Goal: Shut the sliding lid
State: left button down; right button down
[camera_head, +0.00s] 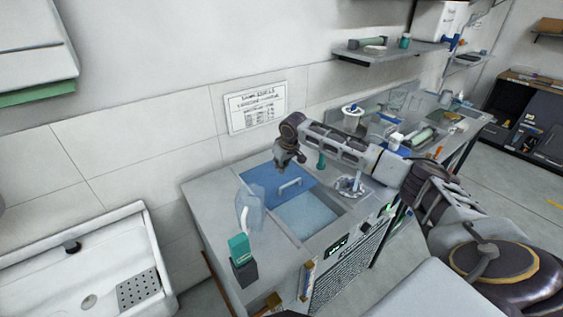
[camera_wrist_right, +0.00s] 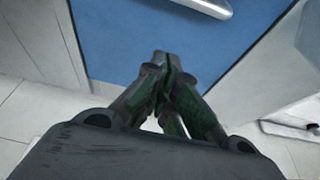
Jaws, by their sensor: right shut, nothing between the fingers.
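The sliding lid (camera_head: 262,184) is a blue panel with a pale bar handle (camera_head: 289,186). It covers the back part of the opening in the grey unit's top; the front part, a light blue basin (camera_head: 307,214), lies uncovered. In the right wrist view the lid (camera_wrist_right: 120,40) fills the top middle, with the handle (camera_wrist_right: 208,6) at the upper edge. My right gripper (camera_head: 293,166) is above the lid's back part, behind the handle, and points down. Its fingers (camera_wrist_right: 163,62) are together and empty. Whether they touch the lid I cannot tell. My left gripper is not in view.
A clear jug (camera_head: 250,210) and a teal-topped box (camera_head: 240,250) stand on the unit's left side. A crumpled-looking round item (camera_head: 349,185) lies right of the lid. A white sink (camera_head: 90,265) is at left. A shelf (camera_head: 390,50) hangs on the wall.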

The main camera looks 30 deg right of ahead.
jog(key=shift+x, duration=0.8)
jog(key=shift+s+d+f, duration=0.1)
jog(key=shift+s, duration=0.6)
jog(key=shift+s+d+f, duration=0.1)
jog(key=shift+s+f, duration=0.05)
jog(key=shift+s, duration=0.5)
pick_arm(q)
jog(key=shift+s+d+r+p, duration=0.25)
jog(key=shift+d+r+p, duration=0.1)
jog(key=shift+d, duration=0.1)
pick_arm(e)
jog(key=shift+s+f, duration=0.15)
jog(key=shift+s, duration=0.5)
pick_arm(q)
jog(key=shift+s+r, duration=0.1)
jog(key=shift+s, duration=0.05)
